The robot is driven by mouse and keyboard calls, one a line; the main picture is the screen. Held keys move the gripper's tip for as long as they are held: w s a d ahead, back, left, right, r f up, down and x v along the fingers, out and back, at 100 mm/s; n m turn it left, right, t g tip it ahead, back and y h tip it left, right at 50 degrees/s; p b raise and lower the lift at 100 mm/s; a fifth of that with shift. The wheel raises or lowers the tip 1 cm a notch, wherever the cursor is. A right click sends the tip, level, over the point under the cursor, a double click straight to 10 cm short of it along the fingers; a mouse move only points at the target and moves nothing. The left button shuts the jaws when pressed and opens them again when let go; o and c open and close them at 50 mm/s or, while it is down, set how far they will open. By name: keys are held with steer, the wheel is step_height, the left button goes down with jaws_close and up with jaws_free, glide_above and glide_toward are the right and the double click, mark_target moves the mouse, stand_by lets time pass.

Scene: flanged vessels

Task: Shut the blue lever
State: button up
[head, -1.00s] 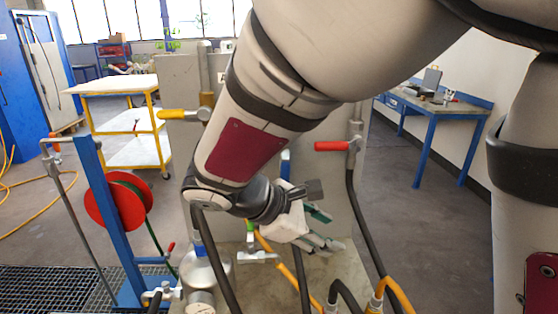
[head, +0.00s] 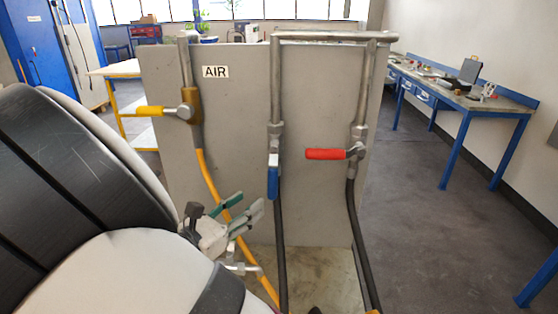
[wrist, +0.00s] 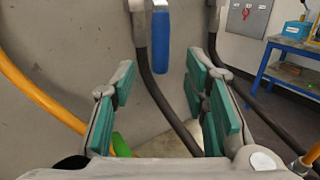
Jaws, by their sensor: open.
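The blue lever (head: 273,176) hangs straight down, in line with the middle vertical pipe on the grey panel. It also shows at the top of the wrist view (wrist: 162,43), between and beyond the fingers. My gripper (head: 247,213) is open, with green pads, to the left of and a little below the lever in the head view. In the wrist view my gripper (wrist: 160,112) has nothing between its fingertips, and the lever is apart from them. The black hose (head: 281,240) below the lever passes behind the finger gap in the wrist view.
A yellow lever (head: 150,111) on the AIR pipe, left, and a red lever (head: 326,154), right, both point sideways. A yellow hose (head: 209,182) runs down behind my gripper. A blue workbench (head: 460,98) stands at the right wall. The floor right of the panel (head: 325,220) is clear.

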mark_target(269, 187)
steer(key=x, duration=1)
steer(key=shift+w+p, duration=0.1)
steer(key=shift+p, duration=0.25)
jaws_close()
